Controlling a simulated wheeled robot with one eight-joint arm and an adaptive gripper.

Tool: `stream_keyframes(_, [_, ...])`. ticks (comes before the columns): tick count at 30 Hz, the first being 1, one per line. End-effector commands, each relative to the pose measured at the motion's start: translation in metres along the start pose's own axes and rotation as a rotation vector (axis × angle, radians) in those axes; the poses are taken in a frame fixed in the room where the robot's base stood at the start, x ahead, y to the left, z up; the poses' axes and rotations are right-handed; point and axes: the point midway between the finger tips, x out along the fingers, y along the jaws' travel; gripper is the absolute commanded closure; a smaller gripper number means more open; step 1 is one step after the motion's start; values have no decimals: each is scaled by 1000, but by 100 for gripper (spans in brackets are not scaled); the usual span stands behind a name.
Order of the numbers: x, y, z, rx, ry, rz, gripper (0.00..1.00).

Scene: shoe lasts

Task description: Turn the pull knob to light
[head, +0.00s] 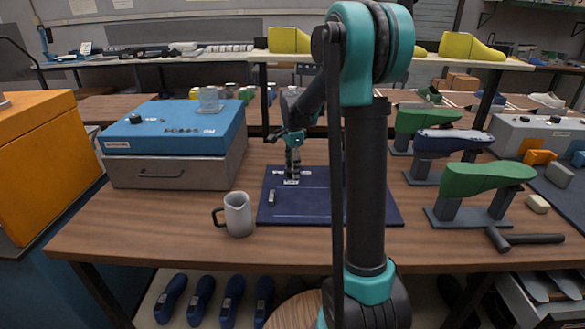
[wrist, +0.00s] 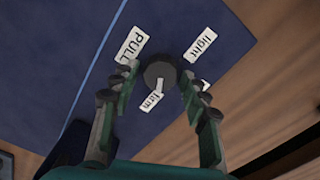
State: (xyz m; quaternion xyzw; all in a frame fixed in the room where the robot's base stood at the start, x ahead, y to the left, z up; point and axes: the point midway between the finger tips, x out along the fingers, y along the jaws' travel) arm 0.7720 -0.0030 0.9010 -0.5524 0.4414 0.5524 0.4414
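The pull knob (wrist: 160,71) is a dark round knob with a white pointer mark on the blue board (wrist: 220,30). White labels around it read "PULL" (wrist: 135,43), "light" (wrist: 200,45) and "firm" (wrist: 151,101); a further label is mostly hidden by a finger. The pointer mark faces the "firm" label. My gripper (wrist: 158,76) is open, one fingertip on either side of the knob, with what look like narrow gaps. In the head view, my gripper (head: 292,176) points down over the blue board (head: 310,207) and hides the knob.
A blue-topped box (head: 175,128) with a drawer is behind left. Green and blue shoe lasts on stands (head: 484,180) and a hammer (head: 525,239) are at right.

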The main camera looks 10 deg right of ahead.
Motion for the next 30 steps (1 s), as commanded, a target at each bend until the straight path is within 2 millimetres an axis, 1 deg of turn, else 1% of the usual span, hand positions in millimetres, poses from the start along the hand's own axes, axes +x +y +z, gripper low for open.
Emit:
stream_keyframes(1, [0, 0, 0, 0, 0, 0, 65])
stream_keyframes(6, [0, 0, 0, 0, 0, 0, 86])
stream_keyframes(8, [0, 0, 0, 0, 0, 0, 93])
stream_keyframes(9, [0, 0, 0, 0, 0, 0, 95])
stream_keyframes(14, [0, 0, 0, -10, 0, 0, 95])
stream_keyframes(20, [0, 0, 0, -72, 0, 0, 95])
stream_keyframes(26, [0, -1, 0, -209, 0, 0, 95])
stream_keyframes(30, [0, -1, 0, -336, 0, 0, 95])
